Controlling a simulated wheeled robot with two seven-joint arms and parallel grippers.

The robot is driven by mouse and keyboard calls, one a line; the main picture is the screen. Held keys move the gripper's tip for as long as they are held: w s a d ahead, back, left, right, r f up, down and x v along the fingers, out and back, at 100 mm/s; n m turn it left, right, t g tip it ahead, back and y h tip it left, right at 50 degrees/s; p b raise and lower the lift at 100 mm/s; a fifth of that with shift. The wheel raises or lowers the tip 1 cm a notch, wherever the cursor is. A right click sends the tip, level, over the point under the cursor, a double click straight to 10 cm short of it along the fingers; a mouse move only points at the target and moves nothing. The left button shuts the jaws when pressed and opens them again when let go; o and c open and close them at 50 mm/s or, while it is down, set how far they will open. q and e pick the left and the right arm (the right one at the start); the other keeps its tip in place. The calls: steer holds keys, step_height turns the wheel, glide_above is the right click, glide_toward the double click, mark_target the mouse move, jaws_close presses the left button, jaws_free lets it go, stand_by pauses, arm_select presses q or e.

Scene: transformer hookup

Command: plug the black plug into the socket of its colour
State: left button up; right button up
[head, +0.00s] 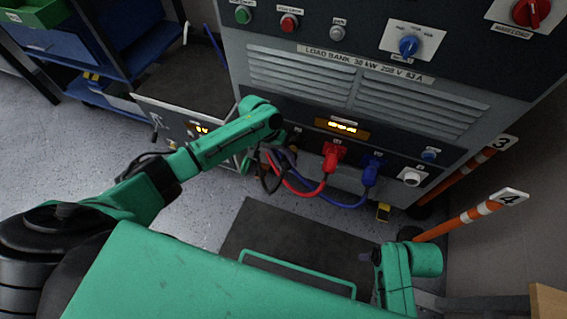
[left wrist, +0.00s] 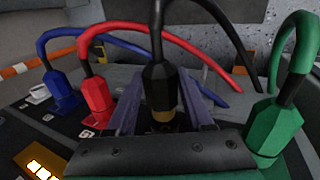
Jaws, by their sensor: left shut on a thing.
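My left gripper (left wrist: 160,112) is shut on the black plug (left wrist: 160,85), between its two grey-purple fingers in the left wrist view. The plug's cable rises from its top and arcs to the right. Its lower end is partly hidden by the gripper body, so I cannot tell whether it sits in a socket. The socket under it is hidden. In the head view my left arm reaches to the load bank's lower panel, and its wrist (head: 272,122) covers the plug. The black cable (head: 267,184) hangs below. My right gripper is not visible; only green arm parts show at bottom right.
The red plug (head: 331,156) and blue plug (head: 370,172) sit in the panel, trailing cables. A green plug (left wrist: 273,130) stands close beside the gripper in the left wrist view. A white fitting (head: 411,177) is farther right. Striped posts (head: 470,217) stand at right.

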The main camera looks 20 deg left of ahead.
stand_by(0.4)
arm_select(q)
steer(key=shift+r+p, duration=0.1)
steer(key=shift+p, duration=0.3)
steer(key=shift+w+b, duration=0.25)
steer(key=shift+b, duration=0.05)
steer(key=shift+w+d+b, duration=0.1)
steer(key=shift+w+b, duration=1.1)
steer(key=shift+w, duration=0.2)
steer(key=o, duration=1.4)
steer(key=shift+c, duration=0.2)
steer(key=shift+o, duration=0.3)
